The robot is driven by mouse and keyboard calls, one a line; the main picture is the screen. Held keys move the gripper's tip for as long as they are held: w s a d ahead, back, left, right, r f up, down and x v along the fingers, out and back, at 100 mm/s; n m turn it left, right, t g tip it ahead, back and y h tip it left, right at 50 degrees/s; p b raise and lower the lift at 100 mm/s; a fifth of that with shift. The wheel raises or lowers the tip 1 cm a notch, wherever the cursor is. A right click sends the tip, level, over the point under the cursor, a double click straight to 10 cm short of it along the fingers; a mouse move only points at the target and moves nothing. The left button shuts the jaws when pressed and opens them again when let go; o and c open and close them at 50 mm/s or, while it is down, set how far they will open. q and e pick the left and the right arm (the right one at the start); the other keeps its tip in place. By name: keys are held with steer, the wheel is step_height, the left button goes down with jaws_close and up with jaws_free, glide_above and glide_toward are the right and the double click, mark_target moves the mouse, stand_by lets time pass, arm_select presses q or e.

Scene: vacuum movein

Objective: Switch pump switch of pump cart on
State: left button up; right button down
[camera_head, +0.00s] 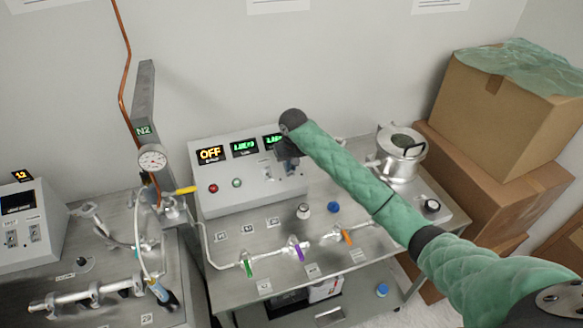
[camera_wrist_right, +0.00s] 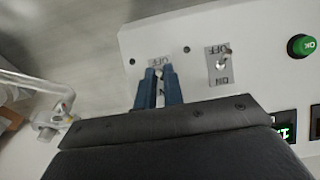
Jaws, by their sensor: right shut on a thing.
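The pump cart (camera_head: 225,282) stands in the middle of the head view with a grey control box (camera_head: 245,195) on it. The box's left display (camera_head: 210,154) reads OFF in orange. My right gripper (camera_head: 291,165) is at the right part of the panel, mostly hidden behind its own wrist. In the right wrist view, its blue fingers (camera_wrist_right: 158,90) are shut around a toggle switch (camera_wrist_right: 160,72) on a plate marked OFF. The fingers hide most of this switch. A second toggle switch (camera_wrist_right: 221,65), on an OFF/ON plate, is beside it and free. My left gripper is not in view.
A green button (camera_wrist_right: 301,46) is on the panel. Pipes with green, purple and orange valve handles (camera_head: 298,250) lie on the cart top. A metal vessel (camera_head: 401,150) stands at right, with cardboard boxes (camera_head: 500,110) behind. A second cart with a gauge (camera_head: 152,158) is at left.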

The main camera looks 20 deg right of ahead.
steer(key=w+g, duration=0.1)
steer(key=g, duration=0.1)
steer(key=w+r+g, duration=0.1)
steer(key=g, duration=0.1)
steer(key=shift+d, duration=0.1)
steer(key=shift+w+g, duration=0.2)
steer(key=shift+g, duration=0.45)
steer(key=shift+w+g, duration=0.2)
steer(key=shift+g, duration=0.45)
steer(key=c, duration=1.5)
jaws_free()
steer(key=shift+f, duration=0.1)
steer(key=shift+c, duration=0.2)
steer(key=b+v, duration=0.2)
steer(key=v, duration=0.4)
steer(key=shift+w+f, duration=0.1)
steer(key=shift+w, duration=0.05)
steer(key=shift+v, duration=0.9)
